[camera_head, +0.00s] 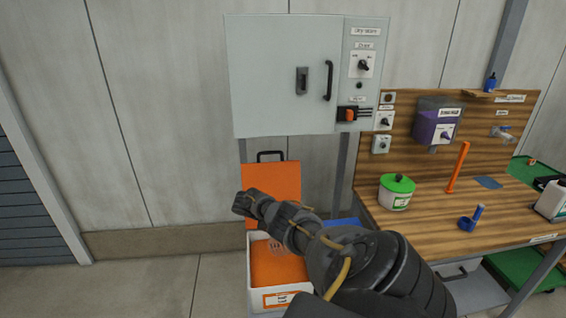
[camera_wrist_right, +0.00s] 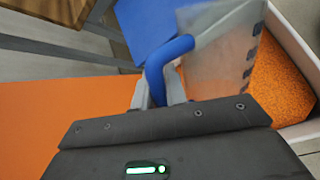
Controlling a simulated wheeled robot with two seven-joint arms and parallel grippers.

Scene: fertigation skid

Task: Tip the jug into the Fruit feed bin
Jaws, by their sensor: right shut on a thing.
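The clear jug (camera_wrist_right: 222,50) with dark marks and a blue handle (camera_wrist_right: 165,60) is in the right wrist view. My right gripper (camera_wrist_right: 160,93) is shut on the handle. The jug looks tilted beside orange granules (camera_wrist_right: 280,85) inside a white-walled bin (camera_wrist_right: 292,35). In the head view, my right arm reaches over a white bin (camera_head: 254,290) with an orange raised lid (camera_head: 272,180) and orange contents. Its label is too small to read. The jug is hard to make out there, and whether anything pours out cannot be seen. My left gripper is out of view.
A blue lid (camera_head: 343,222) shows just right of the white bin. A wooden bench (camera_head: 430,215) at the right bears a green-lidded pot (camera_head: 397,192) and a blue scoop (camera_head: 470,220). A grey cabinet (camera_head: 280,75) hangs above the bin. The floor at left is clear.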

